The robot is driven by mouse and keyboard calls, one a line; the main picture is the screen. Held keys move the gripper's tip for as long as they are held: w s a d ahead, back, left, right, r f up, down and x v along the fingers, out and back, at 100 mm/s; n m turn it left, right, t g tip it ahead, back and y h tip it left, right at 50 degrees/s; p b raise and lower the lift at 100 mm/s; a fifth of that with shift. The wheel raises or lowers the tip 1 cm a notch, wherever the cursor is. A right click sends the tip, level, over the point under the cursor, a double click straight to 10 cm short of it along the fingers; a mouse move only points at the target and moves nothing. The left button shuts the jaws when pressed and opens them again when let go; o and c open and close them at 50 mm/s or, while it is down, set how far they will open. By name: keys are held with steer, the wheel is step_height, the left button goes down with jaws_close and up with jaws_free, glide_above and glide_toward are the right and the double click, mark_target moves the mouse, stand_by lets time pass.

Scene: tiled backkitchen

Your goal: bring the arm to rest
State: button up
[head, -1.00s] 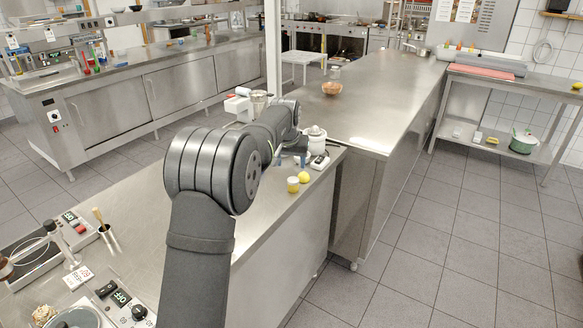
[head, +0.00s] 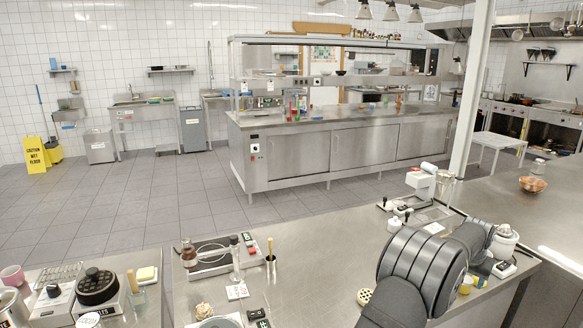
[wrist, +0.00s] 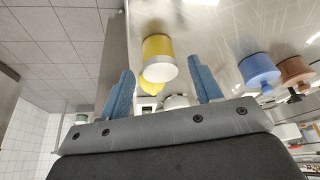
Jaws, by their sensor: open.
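My gripper (wrist: 160,78) shows in the wrist view with its two blue fingers spread apart and nothing held between them. A yellow cup (wrist: 158,47) shows beyond the gap between the fingers, apart from them. A yellow round thing shows just behind this cup. In the head view my arm reaches over the steel counter (head: 330,235) at the lower right. It hides much of the gripper there, and the fingers are small near the counter's right end.
A blue cup (wrist: 258,70) and a brown cup (wrist: 294,72) stand to the right in the wrist view. A white-and-red machine (head: 421,182) and a white lidded pot (head: 503,240) stand near my arm. A copper bowl (head: 532,184) sits on the counter at right.

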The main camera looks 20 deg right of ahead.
steer(key=shift+x, duration=1.15)
steer(key=shift+r, duration=1.45)
